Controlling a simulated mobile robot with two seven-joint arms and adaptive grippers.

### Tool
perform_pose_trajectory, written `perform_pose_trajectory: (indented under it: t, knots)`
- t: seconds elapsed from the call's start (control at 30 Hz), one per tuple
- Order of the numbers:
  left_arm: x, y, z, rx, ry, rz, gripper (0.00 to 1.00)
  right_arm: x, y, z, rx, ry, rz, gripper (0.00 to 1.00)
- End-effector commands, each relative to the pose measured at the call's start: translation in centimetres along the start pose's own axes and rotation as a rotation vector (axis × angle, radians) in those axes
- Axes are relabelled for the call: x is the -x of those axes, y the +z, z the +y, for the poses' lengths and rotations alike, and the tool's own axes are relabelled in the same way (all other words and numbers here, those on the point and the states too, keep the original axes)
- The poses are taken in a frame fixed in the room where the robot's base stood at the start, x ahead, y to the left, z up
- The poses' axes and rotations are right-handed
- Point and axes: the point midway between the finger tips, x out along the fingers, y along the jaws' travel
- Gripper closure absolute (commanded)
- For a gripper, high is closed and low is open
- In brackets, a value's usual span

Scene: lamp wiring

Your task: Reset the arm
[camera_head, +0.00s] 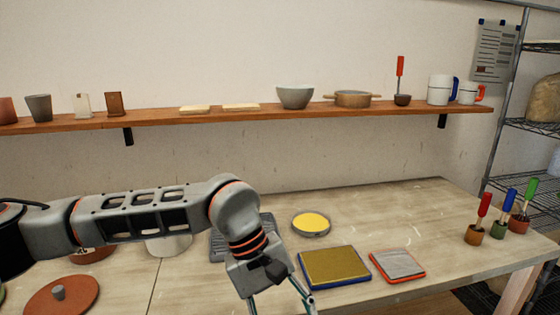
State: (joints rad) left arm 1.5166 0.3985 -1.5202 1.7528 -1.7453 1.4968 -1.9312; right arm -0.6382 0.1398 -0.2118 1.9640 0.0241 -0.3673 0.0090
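My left arm comes in from the left and reaches across the table (440,225). My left gripper (281,306) points down near the bottom edge of the view, left of a dark-framed yellow pad (334,267). Its two fingers are spread apart with nothing seen between them. The fingertips run close to or past the picture's lower edge. My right arm and gripper are not in view.
A grey grid plate (219,246), a white round object (168,246) and a red-brown lid (62,296) lie around my arm. A yellow disc (311,224), an orange-edged pad (398,265) and several coloured-handled tools (509,205) stand right. A wooden shelf (215,117) holds cups and bowls.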

Motion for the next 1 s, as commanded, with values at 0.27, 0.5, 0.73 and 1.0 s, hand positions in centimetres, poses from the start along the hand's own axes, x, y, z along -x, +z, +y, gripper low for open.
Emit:
perform_pose_trajectory:
  t: [0.27, 0.5, 0.73, 1.0]
  knots:
    - [-3.5, 11.2, 6.3, 0.338, 0.276, -0.542, 0.48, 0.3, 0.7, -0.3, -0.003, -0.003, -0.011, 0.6]
    - [0.1, 15.0, 11.0, 0.751, 0.448, -1.04, 0.48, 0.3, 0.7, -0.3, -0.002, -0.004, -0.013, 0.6]
    - [4.3, 11.2, 12.6, 1.21, 0.541, -1.535, 0.48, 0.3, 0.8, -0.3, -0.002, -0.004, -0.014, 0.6]
    - [4.4, 0.2, 8.1, 1.783, 0.57, -2.131, 0.48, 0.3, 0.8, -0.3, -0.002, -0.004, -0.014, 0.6]
